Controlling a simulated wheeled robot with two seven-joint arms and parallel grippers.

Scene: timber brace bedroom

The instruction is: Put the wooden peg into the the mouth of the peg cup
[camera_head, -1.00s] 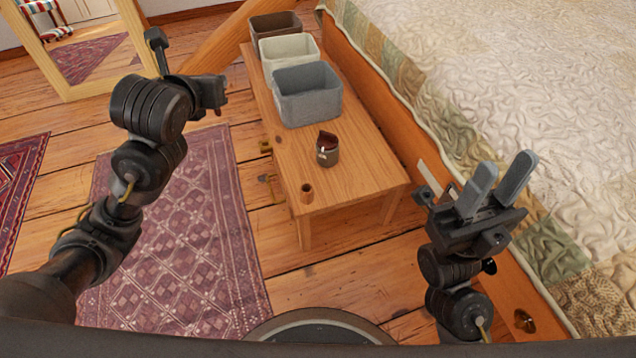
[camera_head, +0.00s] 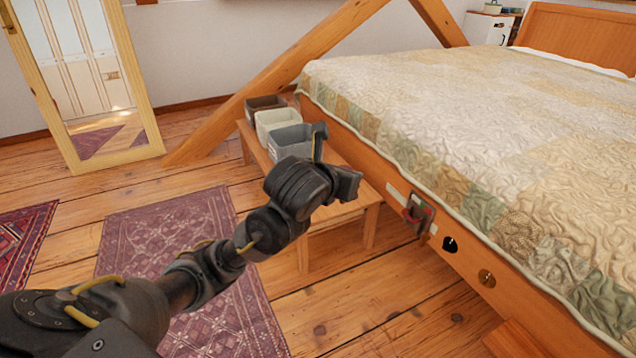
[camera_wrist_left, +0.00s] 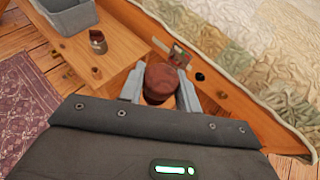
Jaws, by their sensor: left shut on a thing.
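My left gripper (camera_wrist_left: 160,84) is shut on a reddish-brown, round-topped piece (camera_wrist_left: 161,76), which I take for the wooden peg. It shows between the two grey fingers in the left wrist view. In the head view my left gripper (camera_head: 345,186) is in front of the bench, and its fingers and load cannot be made out. A small dark cup with a brown inside (camera_wrist_left: 97,41), perhaps the peg cup, stands upright on the bench, apart from the gripper. In the head view my arm hides it. My right gripper is out of view.
The wooden bench (camera_head: 371,214) stands along the bed (camera_head: 440,100). Its far end holds a grey bin (camera_head: 290,137), a cream bin (camera_head: 276,122) and a brown bin (camera_head: 264,103). A slanted timber brace (camera_head: 290,68) rises behind. A rug (camera_head: 165,240) lies left.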

